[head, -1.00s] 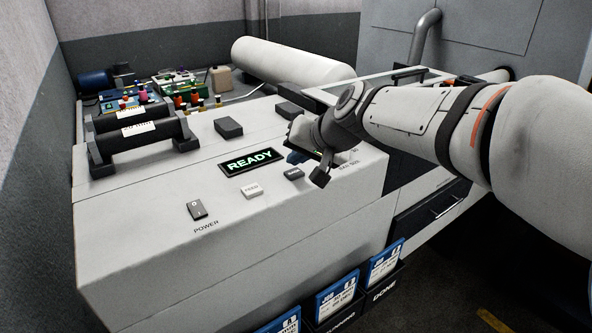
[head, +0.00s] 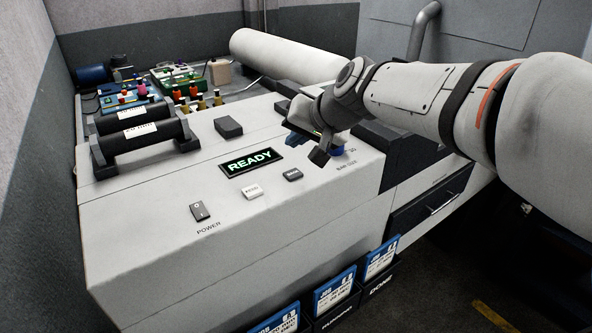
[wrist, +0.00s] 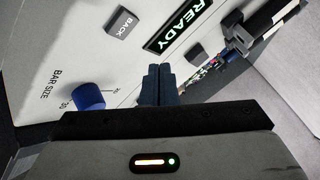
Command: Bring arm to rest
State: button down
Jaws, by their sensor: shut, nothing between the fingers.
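My gripper (head: 322,155) is above the right part of the machine's control panel (head: 150,245), with nothing held. In the wrist view its two fingers (wrist: 160,82) are together. The blue bar size knob (wrist: 88,96) is to the left of the fingers in the wrist view, apart from them. In the head view the knob (head: 336,150) shows just beside the gripper, partly hidden by it. The green READY display (head: 250,162) is lit, left of my gripper.
A power switch (head: 198,212), a feed button (head: 252,191) and a back button (head: 292,174) are on the panel. Two black rollers (head: 140,135) lie at the left. Blue job cards (head: 335,290) stand in black holders along the front. A white cylinder (head: 285,56) lies behind.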

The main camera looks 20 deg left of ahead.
jog(key=s+d+f+h, duration=0.2)
jog(key=s+d+f, duration=0.2)
jog(key=d, duration=0.6)
jog(key=s+d+f+m+g+h, duration=0.1)
jog(key=s+d+f+h, duration=0.2)
jog(key=s+d, duration=0.6)
jog(key=s+d+f+m+g+h, duration=0.1)
jog(key=s+d+f+h, duration=0.1)
jog(key=s+d+f, duration=0.4)
jog(key=d, duration=0.5)
jog(key=shift+s+f+h, duration=0.15)
jog(key=shift+f+h, duration=0.15)
dwell(0.5)
dwell(0.5)
